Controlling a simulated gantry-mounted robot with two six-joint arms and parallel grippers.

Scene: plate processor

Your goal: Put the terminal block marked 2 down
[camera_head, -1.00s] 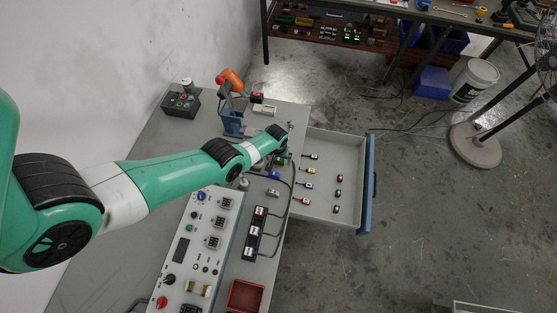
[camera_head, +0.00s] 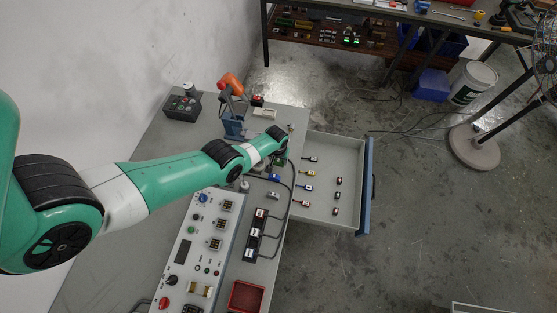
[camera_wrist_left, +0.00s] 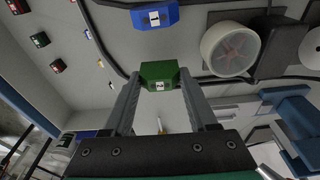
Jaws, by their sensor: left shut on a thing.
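The green terminal block marked 2 (camera_wrist_left: 159,75) is between the two fingertips of my left gripper (camera_wrist_left: 160,82) in the wrist view, and the gripper is shut on it. In the head view the green block (camera_head: 280,162) shows only small, just below the end of my left arm, over the grey worktop. I cannot tell whether it touches the surface. A blue terminal block marked 1 (camera_wrist_left: 155,15) lies beside it, apart; in the head view this blue block (camera_head: 273,178) is just below the green one. My right gripper is not seen.
An open drawer (camera_head: 325,145) with several small coloured items is on the right. Black cables (camera_head: 291,187) run close to the blocks. A control panel (camera_head: 197,262), a black socket strip (camera_head: 256,238), a red tray (camera_head: 247,296) and a blue stand with an orange part (camera_head: 232,123) share the worktop.

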